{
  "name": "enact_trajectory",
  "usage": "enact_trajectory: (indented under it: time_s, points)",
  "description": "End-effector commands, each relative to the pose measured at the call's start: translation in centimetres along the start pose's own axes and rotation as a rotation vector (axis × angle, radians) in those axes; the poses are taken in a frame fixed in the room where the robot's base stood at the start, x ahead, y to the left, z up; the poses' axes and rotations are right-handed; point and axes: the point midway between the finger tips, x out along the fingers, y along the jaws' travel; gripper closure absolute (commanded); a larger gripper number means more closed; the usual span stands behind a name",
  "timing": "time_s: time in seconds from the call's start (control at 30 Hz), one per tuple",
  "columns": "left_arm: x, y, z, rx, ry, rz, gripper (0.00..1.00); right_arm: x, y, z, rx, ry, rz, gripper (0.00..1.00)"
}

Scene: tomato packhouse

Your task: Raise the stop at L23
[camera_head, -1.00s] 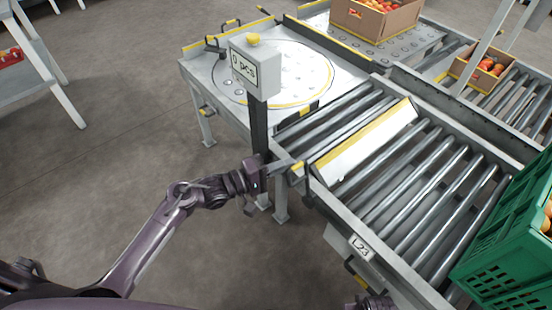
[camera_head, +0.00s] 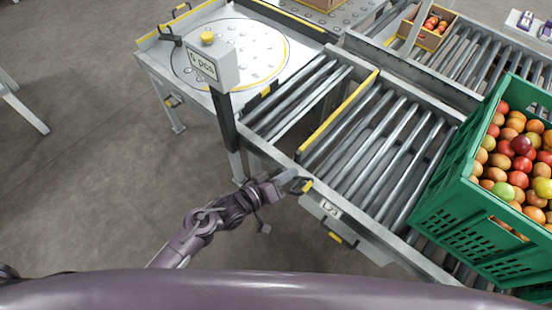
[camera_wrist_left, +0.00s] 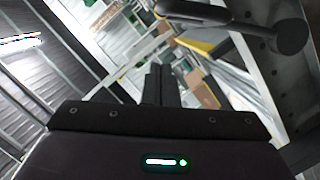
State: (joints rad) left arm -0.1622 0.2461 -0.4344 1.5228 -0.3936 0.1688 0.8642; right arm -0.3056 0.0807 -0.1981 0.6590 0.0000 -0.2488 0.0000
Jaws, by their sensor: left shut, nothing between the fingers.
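The stop (camera_head: 342,110) is a plate with a yellow edge lying across the roller lane. It now shows as a narrow yellow strip and looks upright. The L23 label (camera_head: 328,208) is on the lane's near side rail. A short lever with a yellow tip (camera_head: 307,186) sits at the stop's near end. My left gripper (camera_head: 290,179) is shut and empty, right beside this lever; I cannot tell if they touch. In the left wrist view its closed fingers (camera_wrist_left: 158,84) point ahead, and a dark rod with a round end (camera_wrist_left: 288,35) crosses the upper right. My right gripper is not in view.
A green crate of tomatoes (camera_head: 440,205) stands on the rollers at the right. A display post (camera_head: 226,115) rises behind my left gripper, beside the round table plate (camera_head: 265,55). A yellow-black handle (camera_head: 342,239) hangs under the rail.

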Motion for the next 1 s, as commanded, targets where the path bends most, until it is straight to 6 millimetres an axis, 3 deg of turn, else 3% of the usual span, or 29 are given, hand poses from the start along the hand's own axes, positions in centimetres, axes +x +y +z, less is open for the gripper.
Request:
enact_trajectory:
  time_s: [0.4, 1.0]
  points:
    - [1.0, 0.9, 3.9, 0.012, 0.001, -0.004, 1.00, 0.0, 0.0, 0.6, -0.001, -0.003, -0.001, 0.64]
    - [1.2, 1.0, 5.2, 0.009, -0.009, -0.003, 1.00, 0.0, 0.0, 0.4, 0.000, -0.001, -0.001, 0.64]
